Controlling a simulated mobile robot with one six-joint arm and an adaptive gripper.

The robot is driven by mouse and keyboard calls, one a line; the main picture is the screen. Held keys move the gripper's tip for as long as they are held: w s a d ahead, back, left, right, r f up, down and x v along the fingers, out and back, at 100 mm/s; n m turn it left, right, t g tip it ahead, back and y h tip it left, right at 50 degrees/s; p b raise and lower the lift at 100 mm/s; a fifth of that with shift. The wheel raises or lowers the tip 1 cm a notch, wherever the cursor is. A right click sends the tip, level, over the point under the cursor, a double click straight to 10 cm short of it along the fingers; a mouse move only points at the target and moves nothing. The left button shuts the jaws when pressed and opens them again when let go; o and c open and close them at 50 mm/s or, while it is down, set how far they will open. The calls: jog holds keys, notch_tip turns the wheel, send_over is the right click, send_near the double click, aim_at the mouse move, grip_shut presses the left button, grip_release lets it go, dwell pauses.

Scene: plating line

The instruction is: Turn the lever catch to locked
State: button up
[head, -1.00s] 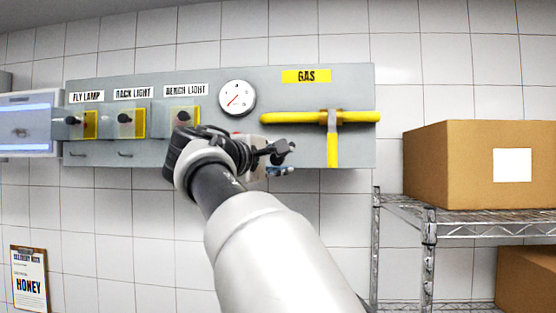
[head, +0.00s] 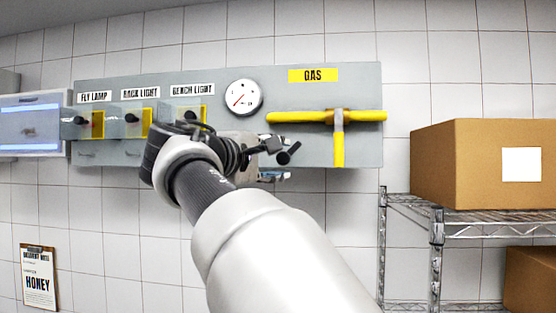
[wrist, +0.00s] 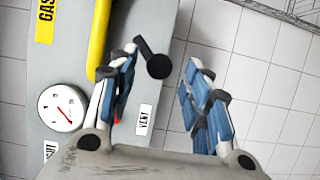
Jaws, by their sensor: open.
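The lever catch is a short black lever with a round black knob (head: 283,158) low on the grey panel, below the yellow gas handle. In the wrist view its knob (wrist: 158,66) is near the left finger's tip, inside the gap between the fingers. My gripper (head: 268,161) is beside it, with fingers pointing right along the panel. In the wrist view the blue-padded fingers (wrist: 167,60) are spread apart, with nothing held. I cannot tell if the left finger touches the lever.
A yellow gas handle (head: 368,116) sits just above right of my gripper. A gauge (head: 243,97) and labelled switches (head: 133,121) are on the panel to the left. A wire shelf (head: 470,228) with a cardboard box (head: 465,165) stands at right. A white VENT label (wrist: 144,119) is near the fingers.

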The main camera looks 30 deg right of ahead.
jog(key=v, duration=0.7)
jog(key=shift+s+a, duration=0.15)
jog(key=shift+s, duration=0.05)
jog(key=s+d+f+g+y+b, duration=0.1)
jog(key=s+f+y+b, duration=0.15)
jog(key=f, duration=0.75)
jog(key=s+d+f+y+b, duration=0.1)
jog(key=s+f+y+b, duration=0.2)
jog(key=f, duration=0.8)
jog(key=s+d+f+g+y+b, duration=0.1)
jog(key=s+f+y+b, duration=0.3)
jog(key=f, duration=0.6)
jog(key=s+a+f+m+g+y+b, duration=0.1)
jog(key=s+f, duration=0.5)
jog(key=f, duration=0.6)
jog(key=s+a+f+m+g+y+b, duration=0.1)
jog(key=s+a+f+b, duration=0.4)
jog(key=f, duration=0.7)
jog(key=s+a+f+m+g+y+b, duration=0.1)
jog(key=s+a+f+m+y+b, duration=0.2)
jog(key=f, duration=0.9)
jog(key=s+m+b, duration=0.1)
jog(key=s+b, duration=0.2)
jog(key=shift+s+a+m, duration=0.3)
jog(key=shift+s+a, duration=0.1)
jog(key=shift+f+y, duration=0.15)
jog(key=shift+y, duration=0.1)
